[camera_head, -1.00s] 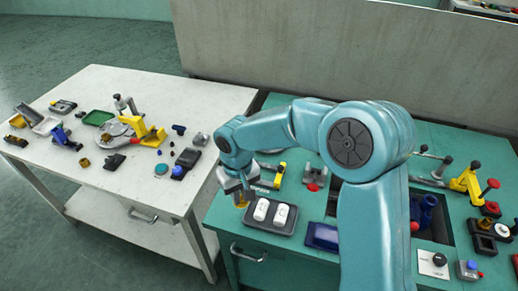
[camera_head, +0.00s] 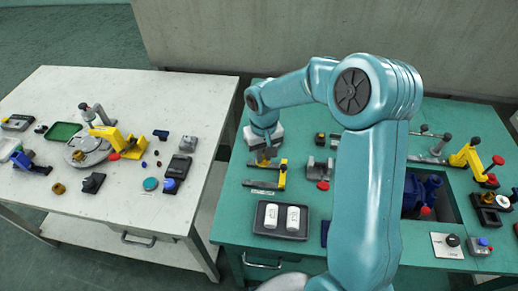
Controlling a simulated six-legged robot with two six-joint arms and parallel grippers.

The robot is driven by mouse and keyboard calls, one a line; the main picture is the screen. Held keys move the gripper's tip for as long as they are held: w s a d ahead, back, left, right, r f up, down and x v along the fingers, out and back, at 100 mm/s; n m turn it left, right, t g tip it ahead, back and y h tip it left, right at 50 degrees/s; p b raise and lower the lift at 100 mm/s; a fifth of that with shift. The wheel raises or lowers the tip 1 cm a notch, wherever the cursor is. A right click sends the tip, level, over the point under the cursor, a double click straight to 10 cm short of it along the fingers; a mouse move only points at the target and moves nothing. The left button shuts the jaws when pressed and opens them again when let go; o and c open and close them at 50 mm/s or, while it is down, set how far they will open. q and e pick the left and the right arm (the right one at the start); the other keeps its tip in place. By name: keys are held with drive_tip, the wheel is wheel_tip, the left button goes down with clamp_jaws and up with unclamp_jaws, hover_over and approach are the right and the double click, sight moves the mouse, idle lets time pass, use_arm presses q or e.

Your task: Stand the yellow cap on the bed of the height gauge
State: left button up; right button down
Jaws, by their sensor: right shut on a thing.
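My right gripper (camera_head: 265,154) is over the back left of the green bench, pointing down and shut on a small dull-yellow piece, the yellow cap (camera_head: 270,153). The cap is small and partly hidden by the jaws. The height gauge (camera_head: 282,175), as I take it, is the yellow upright with a flat grey bed (camera_head: 262,185) just below the gripper in the picture. The cap shows above the bed in the picture; I cannot tell the gap between them. My left gripper is not in view.
A dark tray (camera_head: 257,222) with two white pieces sits in front of the gauge. A grey block with a red knob (camera_head: 323,185) stands to the right. My right arm hides the bench's middle. A white table (camera_head: 70,95) with several parts is at left.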

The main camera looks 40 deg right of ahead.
sight(264, 162)
drive_tip(key=shift+s+f+b, duration=0.25)
drive_tip(key=shift+f+b, duration=0.15)
drive_tip(key=shift+f, duration=0.2)
wheel_tip(264, 162, down, 4)
drive_tip(key=b, duration=0.2)
drive_tip(key=shift+b, duration=0.4)
drive_tip(key=shift+s+d+f+b, duration=0.1)
drive_tip(key=shift+f+b, duration=0.45)
drive_tip(key=shift+f, duration=0.15)
drive_tip(key=shift+f+b, duration=0.15)
drive_tip(key=shift+b, duration=0.3)
idle(0.5)
